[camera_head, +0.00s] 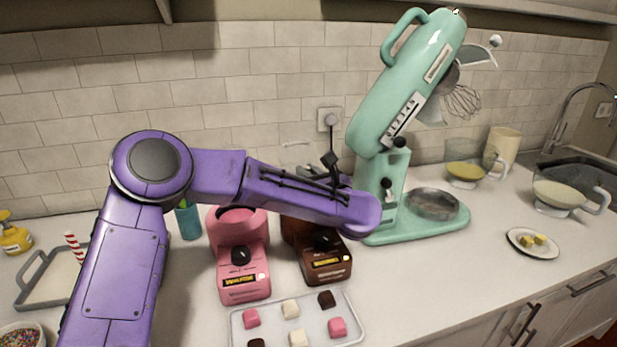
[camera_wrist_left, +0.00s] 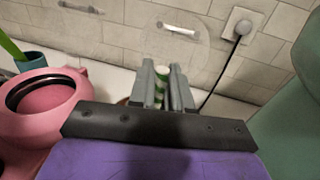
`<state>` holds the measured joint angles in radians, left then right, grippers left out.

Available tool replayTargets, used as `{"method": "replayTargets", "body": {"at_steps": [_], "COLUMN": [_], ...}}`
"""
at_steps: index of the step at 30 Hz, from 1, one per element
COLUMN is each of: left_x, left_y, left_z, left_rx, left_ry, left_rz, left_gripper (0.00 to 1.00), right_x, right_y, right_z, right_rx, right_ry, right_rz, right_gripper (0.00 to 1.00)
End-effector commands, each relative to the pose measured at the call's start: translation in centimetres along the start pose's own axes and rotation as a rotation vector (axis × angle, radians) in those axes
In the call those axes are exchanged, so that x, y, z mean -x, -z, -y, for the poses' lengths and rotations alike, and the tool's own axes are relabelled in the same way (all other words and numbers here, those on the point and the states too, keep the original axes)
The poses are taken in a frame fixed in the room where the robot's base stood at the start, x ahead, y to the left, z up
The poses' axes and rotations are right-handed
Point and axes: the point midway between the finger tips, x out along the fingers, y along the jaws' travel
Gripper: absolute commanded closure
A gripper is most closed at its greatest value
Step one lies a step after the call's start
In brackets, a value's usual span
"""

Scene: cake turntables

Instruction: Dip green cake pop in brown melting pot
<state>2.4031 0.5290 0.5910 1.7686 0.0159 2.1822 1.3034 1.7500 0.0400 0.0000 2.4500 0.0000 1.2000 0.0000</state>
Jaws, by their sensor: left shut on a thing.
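My left gripper (camera_wrist_left: 162,85) is shut on a green-and-white striped stick (camera_wrist_left: 161,74), seen in the left wrist view. The green cake pop's ball is hidden from both views. In the head view, my purple forearm crosses in front of the brown melting pot (camera_head: 325,262) and covers much of it, including most of its bowl. The hand is mostly hidden behind the arm's end there, around the brown pot. I cannot tell whether the cake pop touches the pot's contents. My right gripper is in neither view.
The pink melting pot (camera_head: 241,263) stands just left of the brown one. The mint stand mixer (camera_head: 388,190) stands close on the right. A tray (camera_head: 358,340) with pink, cream and brown cubes lies in front. Another tray (camera_head: 34,284) with a red-striped stick is at left.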

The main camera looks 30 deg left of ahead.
Motion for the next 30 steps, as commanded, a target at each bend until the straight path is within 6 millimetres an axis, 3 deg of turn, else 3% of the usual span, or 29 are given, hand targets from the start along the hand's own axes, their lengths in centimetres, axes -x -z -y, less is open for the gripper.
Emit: {"method": "replayTargets", "body": {"at_steps": [30], "left_x": [0.0], "left_y": [-4.7], "left_z": [0.0], "left_rx": [0.000], "left_ry": [0.000], "left_rz": [0.000], "left_gripper": [1.00], "right_x": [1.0], "right_y": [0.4], "right_z": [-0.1], "right_rx": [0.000], "right_ry": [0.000], "right_rz": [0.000], "right_gripper": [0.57]}}
